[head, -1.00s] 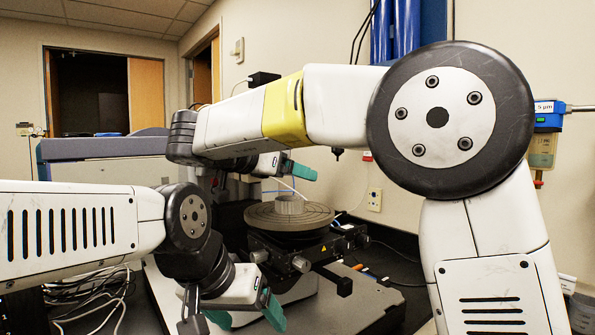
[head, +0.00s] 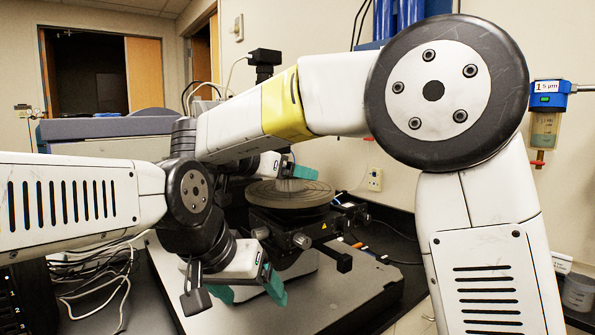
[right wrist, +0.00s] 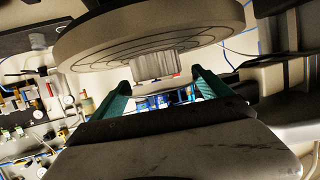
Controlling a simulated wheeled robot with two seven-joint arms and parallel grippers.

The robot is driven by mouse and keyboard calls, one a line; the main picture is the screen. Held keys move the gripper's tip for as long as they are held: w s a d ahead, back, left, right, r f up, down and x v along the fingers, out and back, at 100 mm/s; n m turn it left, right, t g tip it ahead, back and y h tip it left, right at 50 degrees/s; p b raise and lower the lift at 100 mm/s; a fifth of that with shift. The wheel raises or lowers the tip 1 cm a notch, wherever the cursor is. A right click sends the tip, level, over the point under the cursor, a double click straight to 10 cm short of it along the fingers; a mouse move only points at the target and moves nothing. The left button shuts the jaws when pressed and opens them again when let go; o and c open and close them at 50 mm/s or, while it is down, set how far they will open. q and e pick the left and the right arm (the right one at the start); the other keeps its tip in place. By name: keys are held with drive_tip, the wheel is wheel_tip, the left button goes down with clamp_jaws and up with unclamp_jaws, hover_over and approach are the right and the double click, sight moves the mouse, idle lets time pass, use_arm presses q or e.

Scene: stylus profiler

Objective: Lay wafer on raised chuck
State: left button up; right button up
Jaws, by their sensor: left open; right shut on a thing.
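The chuck (head: 262,200) is a round grey disc with concentric rings on a black stage, mid-view in the head view; its disc (right wrist: 85,45) fills the top of the right wrist view. A grey ribbed cylinder (right wrist: 155,66) stands against the disc's middle. My right gripper (head: 297,172) has its teal fingers at the cylinder, one on each side in the right wrist view (right wrist: 165,88), shut on it. I cannot make out a separate wafer. My left gripper (head: 247,289) is open and empty, low in front of the stage.
The black stage (head: 285,227) with knobs sits on a grey base plate (head: 350,290). A black camera-like part (head: 264,58) rises behind my right forearm. Cables (head: 100,285) lie at left. The plate is bare right of my left gripper.

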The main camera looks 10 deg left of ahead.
drive_tip(key=shift+f, duration=0.2)
idle(0.5)
drive_tip(key=shift+f, duration=0.35)
drive_tip(key=o, duration=1.8)
drive_tip(key=shift+o, duration=0.2)
drive_tip(key=shift+v, duration=3.5)
